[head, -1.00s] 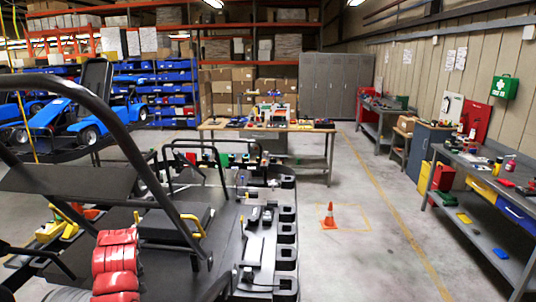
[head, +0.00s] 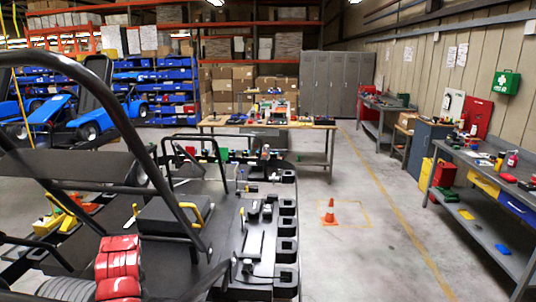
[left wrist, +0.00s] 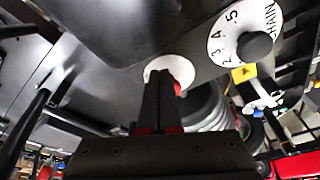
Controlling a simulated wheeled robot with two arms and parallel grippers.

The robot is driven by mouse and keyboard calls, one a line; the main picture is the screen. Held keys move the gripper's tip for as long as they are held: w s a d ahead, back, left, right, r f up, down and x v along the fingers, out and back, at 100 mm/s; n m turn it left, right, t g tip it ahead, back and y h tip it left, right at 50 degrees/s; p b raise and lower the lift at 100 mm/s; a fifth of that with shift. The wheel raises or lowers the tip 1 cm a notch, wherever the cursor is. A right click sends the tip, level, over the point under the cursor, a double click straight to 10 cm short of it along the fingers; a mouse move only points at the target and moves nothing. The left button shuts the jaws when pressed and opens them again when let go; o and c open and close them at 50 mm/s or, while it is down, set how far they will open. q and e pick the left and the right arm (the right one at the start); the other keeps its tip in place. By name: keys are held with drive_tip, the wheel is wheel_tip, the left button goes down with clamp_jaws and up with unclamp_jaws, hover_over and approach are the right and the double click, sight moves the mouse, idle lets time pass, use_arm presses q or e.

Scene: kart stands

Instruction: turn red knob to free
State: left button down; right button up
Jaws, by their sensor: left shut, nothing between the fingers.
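In the left wrist view, a red knob (left wrist: 178,88) shows only as a small red piece beside my fingers. A round white plate (left wrist: 170,63) lies behind it under a dark panel. My left gripper (left wrist: 159,78) is shut and empty, with its fingertips over the plate and in front of most of the knob. I cannot tell whether the fingers touch the knob. Any marking such as "free" is hidden. My left gripper cannot be made out in the head view, and my right gripper is in neither view now.
Right of the knob is a white numbered dial (left wrist: 223,42) marked "CHAIN", with a black knob (left wrist: 255,46). Dark kart tubes (head: 175,190) cross the near left of the head view. An orange cone (head: 330,213) stands on open floor. A workbench (head: 500,200) lines the right.

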use_arm(q)
drive_tip(key=shift+a+b, duration=0.3)
drive_tip(key=shift+b, duration=0.05)
idle(0.5)
